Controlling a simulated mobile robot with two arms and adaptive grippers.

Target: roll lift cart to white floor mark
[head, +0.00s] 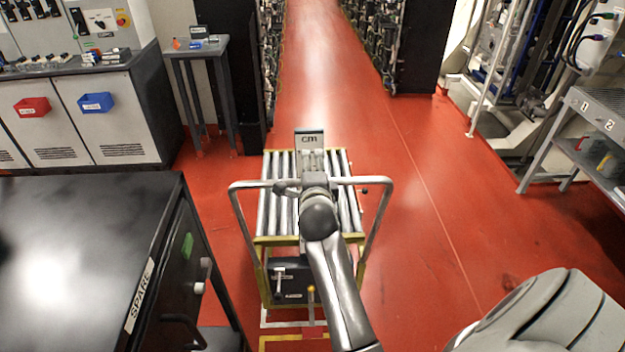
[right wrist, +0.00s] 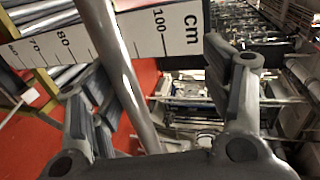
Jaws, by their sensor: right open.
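The lift cart (head: 350,215) stands on the red floor in front of me, with a roller top, yellow edges and a grey handle frame (head: 237,215). A scale marked "cm" (head: 309,140) stands up at its far side and shows large in the right wrist view (right wrist: 140,38). My right gripper (head: 318,183) is at the middle of the handle's crossbar. In the right wrist view my right gripper (right wrist: 155,85) has its fingers apart, with the grey bar (right wrist: 125,75) passing between them. A white outline (head: 290,323) shows low by the cart; I cannot tell whether it is floor mark or cart frame. My left gripper is out of view.
A black cabinet labelled "SPARE" (head: 90,235) stands close on the left. A small grey table (head: 205,48) and grey cabinets (head: 120,115) are behind it. Racks (head: 375,45) flank a clear red aisle (head: 318,60). A grey shelf (head: 590,115) stands at right; the floor between is free.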

